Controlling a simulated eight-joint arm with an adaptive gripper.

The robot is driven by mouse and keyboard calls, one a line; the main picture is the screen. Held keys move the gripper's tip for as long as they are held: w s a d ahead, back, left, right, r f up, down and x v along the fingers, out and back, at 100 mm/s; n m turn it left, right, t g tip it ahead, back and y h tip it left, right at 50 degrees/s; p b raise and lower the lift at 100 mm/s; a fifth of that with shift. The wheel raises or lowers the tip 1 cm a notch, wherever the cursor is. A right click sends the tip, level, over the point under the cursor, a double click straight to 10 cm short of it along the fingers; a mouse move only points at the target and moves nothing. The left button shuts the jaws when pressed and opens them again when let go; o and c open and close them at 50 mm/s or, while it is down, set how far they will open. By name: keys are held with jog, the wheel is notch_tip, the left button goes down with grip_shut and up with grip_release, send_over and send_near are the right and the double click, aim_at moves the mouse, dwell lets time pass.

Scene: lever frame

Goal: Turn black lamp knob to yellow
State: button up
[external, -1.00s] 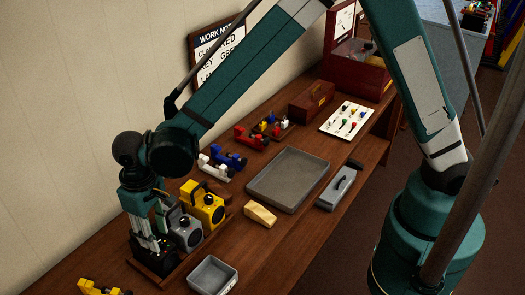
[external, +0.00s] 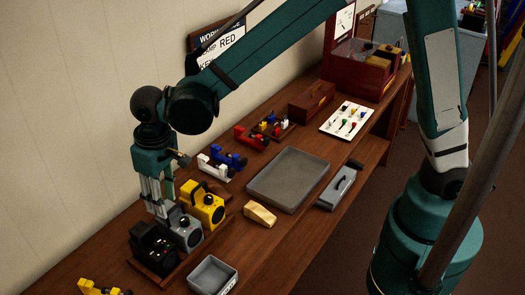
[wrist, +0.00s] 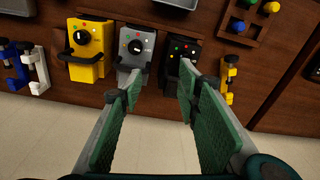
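The black lamp (external: 150,252) stands at the near end of a wooden tray, and in the wrist view (wrist: 181,52) its face shows several small coloured dots. Its dark knob is hard to make out against the black face, so its setting cannot be read. A grey lamp (external: 184,234) and a yellow lamp (external: 203,208) stand beside it; they also show in the wrist view as the grey lamp (wrist: 135,44) and the yellow lamp (wrist: 88,42). My gripper (external: 158,212) is above and behind the lamps. In the wrist view my gripper (wrist: 160,78) is open, with nothing between its fingers.
Blue, white and red clamp-like parts (external: 220,164) lie beyond the lamps. A large grey tray (external: 262,190), a small grey bin (external: 205,283) and a tan block (external: 260,214) lie on the bench. The wall is close behind my gripper.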

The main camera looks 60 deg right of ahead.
jog(key=s+d+r+t+b, duration=0.1)
jog(key=d+r, duration=0.3)
jog(key=d, duration=0.4)
jog(key=s+d+r+t+b, duration=0.1)
jog(key=d+r, duration=0.3)
jog(key=d, duration=0.5)
jog(key=shift+s+y+b, duration=0.3)
jog(key=shift+s+b, duration=0.35)
jog(key=shift+b, duration=0.15)
jog(key=shift+a, duration=0.1)
jog(key=w+a+f+p, duration=0.1)
jog(key=a+f+p, duration=0.1)
jog(key=a, duration=0.5)
jog(key=w+a+f+g+p, duration=0.1)
jog(key=a+f, duration=0.4)
jog(key=a, duration=0.2)
jog(key=w+a+f+n+g+p, duration=0.1)
jog(key=a+f+p, duration=0.1)
jog(key=a+f, duration=0.2)
jog(key=shift+w+a+h+p, duration=0.15)
jog(key=shift+a+h+p, duration=0.2)
jog(key=shift+a, duration=1.45)
jog(key=shift+a+f+g, duration=0.3)
jog(key=shift+a+f, duration=0.2)
